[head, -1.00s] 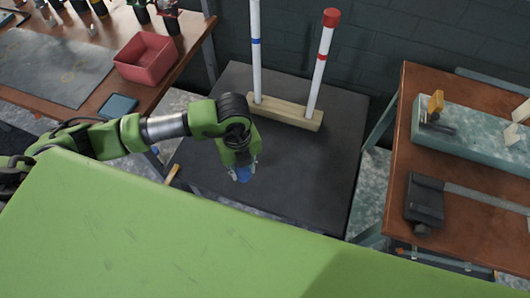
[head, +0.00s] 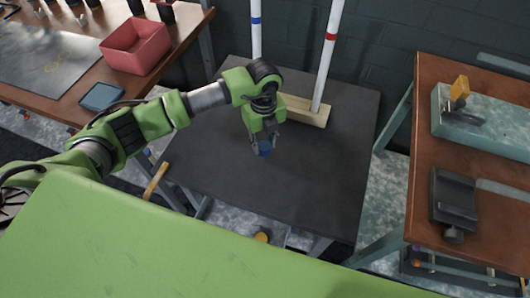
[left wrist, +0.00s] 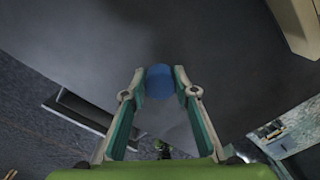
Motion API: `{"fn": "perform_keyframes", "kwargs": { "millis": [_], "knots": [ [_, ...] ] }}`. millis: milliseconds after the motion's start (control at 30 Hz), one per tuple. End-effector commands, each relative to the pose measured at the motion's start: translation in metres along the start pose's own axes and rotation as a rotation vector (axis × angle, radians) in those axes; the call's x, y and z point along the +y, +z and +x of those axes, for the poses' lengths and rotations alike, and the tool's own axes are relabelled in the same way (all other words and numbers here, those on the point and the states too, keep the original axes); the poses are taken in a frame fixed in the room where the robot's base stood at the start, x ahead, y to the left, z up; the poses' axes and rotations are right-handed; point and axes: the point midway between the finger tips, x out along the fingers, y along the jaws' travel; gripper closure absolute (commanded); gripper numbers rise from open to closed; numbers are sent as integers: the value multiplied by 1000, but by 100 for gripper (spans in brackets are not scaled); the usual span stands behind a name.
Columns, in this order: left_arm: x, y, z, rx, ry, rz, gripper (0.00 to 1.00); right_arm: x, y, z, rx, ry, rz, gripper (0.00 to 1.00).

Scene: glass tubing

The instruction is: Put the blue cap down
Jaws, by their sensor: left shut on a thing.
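The blue cap (head: 264,148) is between the fingertips of my left gripper (head: 262,143), which is shut on it over the black table (head: 200,165). In the left wrist view the cap (left wrist: 159,82) sits between the two fingertips (left wrist: 160,86), with the dark tabletop beyond it. I cannot tell whether the cap touches the table. Behind the gripper stands a wooden block (head: 305,110) holding two white tubes. One tube has a blue band (head: 256,21), the other a red band (head: 331,37). Their tops are out of view. My right gripper is not in view.
A brown bench at the left carries a red bin (head: 135,50) and a small blue tray (head: 102,96). A brown bench (head: 480,165) at the right carries a dark clamp-like tool (head: 453,200). The black table in front of the wooden block is mostly clear.

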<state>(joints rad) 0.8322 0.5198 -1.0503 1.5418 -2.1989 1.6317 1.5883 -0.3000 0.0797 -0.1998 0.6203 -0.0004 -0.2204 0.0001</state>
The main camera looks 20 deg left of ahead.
Motion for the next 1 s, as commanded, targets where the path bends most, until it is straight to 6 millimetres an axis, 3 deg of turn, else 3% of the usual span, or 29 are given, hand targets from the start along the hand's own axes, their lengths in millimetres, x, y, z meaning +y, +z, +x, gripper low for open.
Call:
{"fn": "perform_keyframes", "kwargs": {
  "millis": [167,400,833,867,900,1000],
  "knots": [
    [-5,4,10,0,0,-1,84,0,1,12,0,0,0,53],
    [-6,5,41,1,1,1,84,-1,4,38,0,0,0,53],
    [-6,5,45,0,1,0,84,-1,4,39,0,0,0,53],
    [-6,5,43,0,0,0,65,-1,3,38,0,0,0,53],
    [-6,5,43,0,1,0,56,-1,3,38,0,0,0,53],
    [-6,5,43,0,1,0,56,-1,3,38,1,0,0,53]
  ]
}}
